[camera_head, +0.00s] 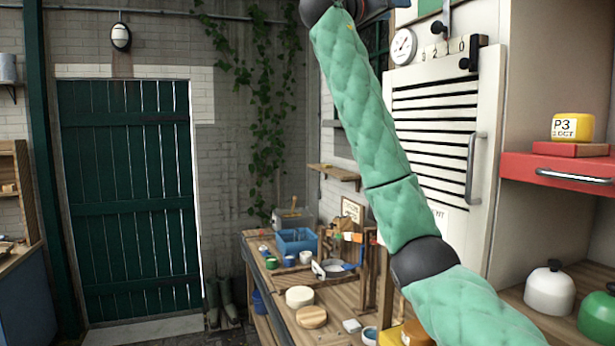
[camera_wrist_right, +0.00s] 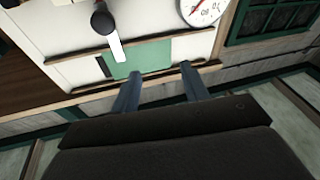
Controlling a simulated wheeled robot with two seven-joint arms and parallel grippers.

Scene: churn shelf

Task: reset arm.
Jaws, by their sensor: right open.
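My right arm, in a green quilted sleeve, rises from the bottom right of the head view up to the top edge. Only part of my right gripper (camera_head: 385,8) shows there, beside the top of the white cabinet. In the right wrist view my right gripper (camera_wrist_right: 160,85) has its two fingers apart with nothing between them. Beyond the fingers is a green panel (camera_wrist_right: 150,58) on the white board. My left gripper is in neither view.
A white louvred cabinet (camera_head: 487,120) with a dial gauge (camera_head: 403,46) stands behind my arm. A wooden bench (camera_head: 275,290) holds a blue bin (camera_head: 297,241) and round lids. The floor before the green door (camera_head: 130,200) looks clear.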

